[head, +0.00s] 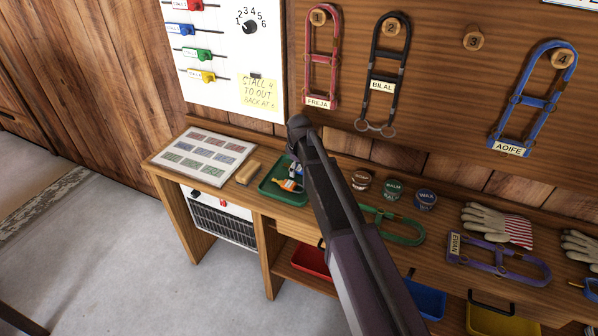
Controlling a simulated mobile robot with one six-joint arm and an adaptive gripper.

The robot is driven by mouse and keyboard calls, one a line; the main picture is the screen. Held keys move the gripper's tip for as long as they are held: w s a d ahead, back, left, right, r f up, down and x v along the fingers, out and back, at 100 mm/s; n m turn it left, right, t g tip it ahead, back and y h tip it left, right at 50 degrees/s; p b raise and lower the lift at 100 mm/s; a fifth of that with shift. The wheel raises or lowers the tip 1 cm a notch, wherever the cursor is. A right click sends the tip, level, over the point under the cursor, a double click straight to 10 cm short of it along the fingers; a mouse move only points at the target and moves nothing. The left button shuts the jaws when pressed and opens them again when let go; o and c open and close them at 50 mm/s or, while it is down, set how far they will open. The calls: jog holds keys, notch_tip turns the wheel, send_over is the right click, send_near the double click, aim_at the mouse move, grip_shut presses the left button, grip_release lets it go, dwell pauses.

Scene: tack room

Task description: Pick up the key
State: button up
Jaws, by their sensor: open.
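I cannot make out a key for certain. A green tray (268,187) on the wooden bench holds a small orange object (286,185) and small blue and white items (295,169). They are too small to tell whether one is a key or a key tag. My dark arm rises from the bottom of the head view across the middle and covers the tray's right side. The fingers of my gripper do not show.
The wooden bench (337,166) also holds a card board (203,158), a brush (247,172), several tins (393,189), a green halter (402,232), a purple halter (500,262) and gloves (498,224). Halters hang on the wall behind. Grey floor (130,260) is open at left.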

aim_at(298, 167)
dwell(0.4)
jog(key=c, duration=1.2)
jog(key=shift+r, duration=0.15)
notch_tip(298, 167, up, 3)
jog(key=p, duration=0.3)
jog(key=s+d, duration=0.2)
jog(key=s, duration=0.3)
jog(key=s+d+r+p, duration=0.1)
jog(key=s+d, duration=0.1)
jog(key=s, duration=0.2)
jog(key=s+d+p, duration=0.1)
jog(key=s+d, duration=0.1)
jog(key=s, duration=0.3)
jog(key=shift+s+d+r, duration=0.25)
jog(key=shift+s+r, duration=0.1)
